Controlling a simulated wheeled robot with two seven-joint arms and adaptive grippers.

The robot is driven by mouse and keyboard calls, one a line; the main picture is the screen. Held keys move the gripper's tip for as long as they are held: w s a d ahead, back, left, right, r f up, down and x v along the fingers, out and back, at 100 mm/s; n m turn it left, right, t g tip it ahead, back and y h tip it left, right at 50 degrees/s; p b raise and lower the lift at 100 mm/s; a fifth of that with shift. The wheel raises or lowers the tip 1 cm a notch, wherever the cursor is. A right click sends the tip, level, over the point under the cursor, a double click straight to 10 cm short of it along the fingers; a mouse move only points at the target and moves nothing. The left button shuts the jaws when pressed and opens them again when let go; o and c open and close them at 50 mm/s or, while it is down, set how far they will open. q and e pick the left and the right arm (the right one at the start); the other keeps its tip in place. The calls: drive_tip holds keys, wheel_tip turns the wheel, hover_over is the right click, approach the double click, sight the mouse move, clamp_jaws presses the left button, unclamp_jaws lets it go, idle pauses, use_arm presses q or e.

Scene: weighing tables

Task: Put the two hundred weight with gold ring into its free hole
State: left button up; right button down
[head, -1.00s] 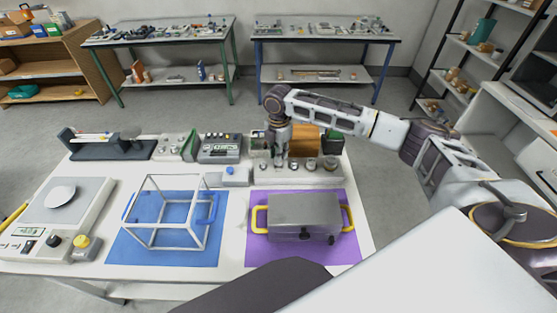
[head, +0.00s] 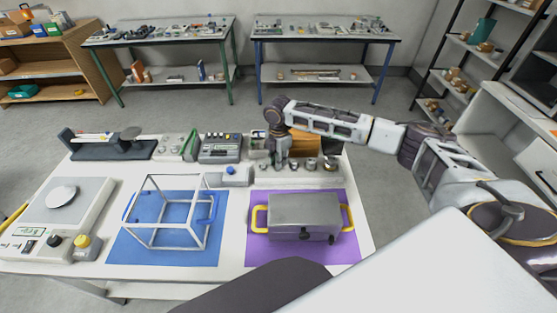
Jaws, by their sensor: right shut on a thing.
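A pale weight block (head: 299,182) stands at the back right of the table, behind the purple mat. Several metal weights (head: 329,163) show in its top. My right gripper (head: 279,164) points down over the left part of the block and is shut on a weight. The fingers mostly hide that weight, so its gold ring and marking cannot be made out. I cannot tell whether its lower end is in a hole or just above one. The free hole is not distinguishable. My left gripper is not in view.
A grey metal box with yellow handles (head: 304,213) stands on the purple mat (head: 259,243). An open white frame (head: 178,217) stands on the blue mat (head: 125,249). A balance (head: 87,191) is at left. A grey instrument (head: 220,148) and wooden box (head: 305,144) stand near the gripper.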

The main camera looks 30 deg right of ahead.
drive_tip(key=c, duration=1.3)
unclamp_jaws()
drive_tip(key=shift+c, duration=0.2)
wheel_tip(320, 180, up, 12)
drive_tip(key=shift+b, duration=0.4)
